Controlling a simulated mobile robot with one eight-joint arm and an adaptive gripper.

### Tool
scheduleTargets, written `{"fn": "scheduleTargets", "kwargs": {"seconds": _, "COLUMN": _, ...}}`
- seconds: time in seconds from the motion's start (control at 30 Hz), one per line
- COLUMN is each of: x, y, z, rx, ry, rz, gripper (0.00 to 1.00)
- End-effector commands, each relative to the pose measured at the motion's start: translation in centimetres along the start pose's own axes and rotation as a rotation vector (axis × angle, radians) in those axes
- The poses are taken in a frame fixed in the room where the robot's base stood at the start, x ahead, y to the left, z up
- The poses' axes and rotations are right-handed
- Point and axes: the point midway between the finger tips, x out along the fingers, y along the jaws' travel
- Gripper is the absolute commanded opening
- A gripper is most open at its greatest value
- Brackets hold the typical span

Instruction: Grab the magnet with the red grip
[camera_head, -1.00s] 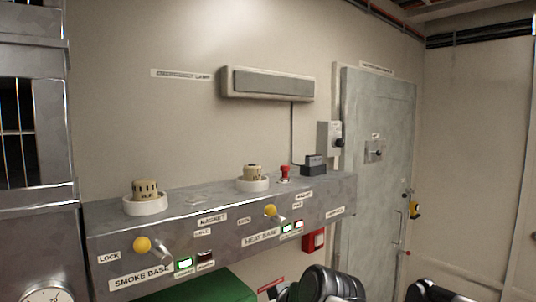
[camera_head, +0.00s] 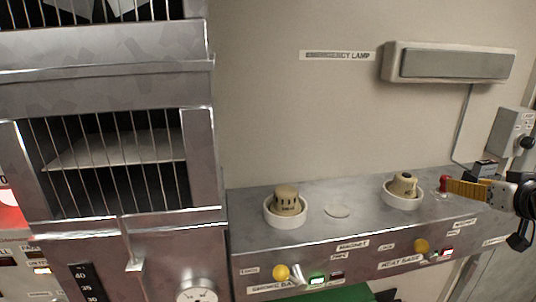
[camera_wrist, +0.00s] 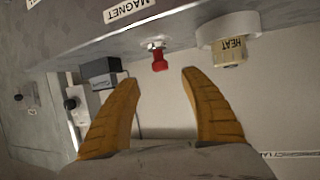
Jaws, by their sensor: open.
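The magnet with the red grip (camera_head: 443,183) stands on the metal shelf (camera_head: 345,196), to the right of the heat detector (camera_head: 403,186). In the wrist view its red grip (camera_wrist: 159,63) hangs from a pale base, as the picture is upside down. My gripper (camera_head: 452,186) has yellow fingers and comes in from the right at shelf height. In the wrist view my gripper (camera_wrist: 159,76) is open and empty. The red grip is just beyond the fingertips, centred between them; I see no contact.
The heat detector (camera_wrist: 230,50) in its white ring is close beside the magnet. A dark box (camera_wrist: 101,72) is on the other side. A smoke detector (camera_head: 286,201) stands further left on the shelf. A barred metal cabinet (camera_head: 110,150) fills the left.

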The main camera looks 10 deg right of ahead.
Motion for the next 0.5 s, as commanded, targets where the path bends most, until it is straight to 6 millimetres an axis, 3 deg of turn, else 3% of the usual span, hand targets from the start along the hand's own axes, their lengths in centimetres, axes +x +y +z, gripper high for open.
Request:
{"fn": "scheduleTargets", "kwargs": {"seconds": 0.1, "x": 2.1, "y": -0.1, "z": -0.1, "rx": -0.001, "ry": -0.001, "rz": -0.003, "gripper": 0.53}}
{"fn": "scheduleTargets", "kwargs": {"seconds": 0.37, "x": 4.5, "y": -0.1, "z": 0.0, "rx": -0.001, "ry": -0.001, "rz": -0.002, "gripper": 0.53}}
{"fn": "scheduleTargets", "kwargs": {"seconds": 0.5, "x": 6.7, "y": -0.2, "z": 0.0, "rx": 0.0, "ry": -0.001, "rz": -0.003, "gripper": 0.53}}
